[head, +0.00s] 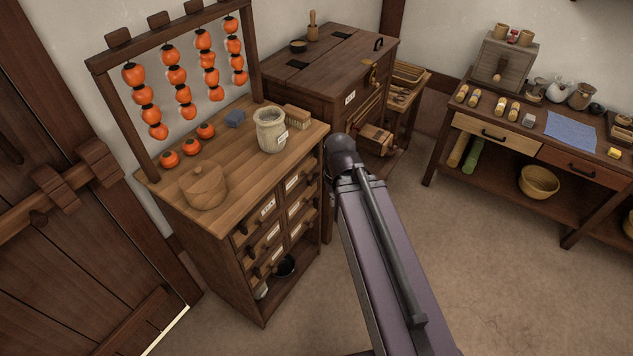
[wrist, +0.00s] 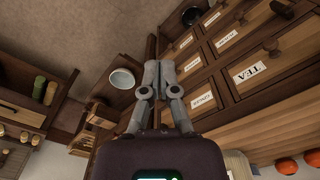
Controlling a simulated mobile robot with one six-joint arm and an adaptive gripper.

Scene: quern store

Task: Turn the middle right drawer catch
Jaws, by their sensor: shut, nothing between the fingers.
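The small drawer cabinet (head: 185,225) stands left of my arm in the head view, with labelled drawers in two columns. The middle right drawer (head: 295,209) has a pale label and is closed. In the wrist view the cabinet front is upside down, and the middle right drawer's label (wrist: 193,65) lies just right of the fingers. Its catch is too dark and small to make out clearly. My gripper (wrist: 158,68) is shut and empty, in front of the right side of the drawer front. Whether it touches anything cannot be told. The head view hides the fingers behind my arm.
A dark chest (head: 330,75) stands close behind. A workbench (head: 545,145) is at right. The floor between is clear.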

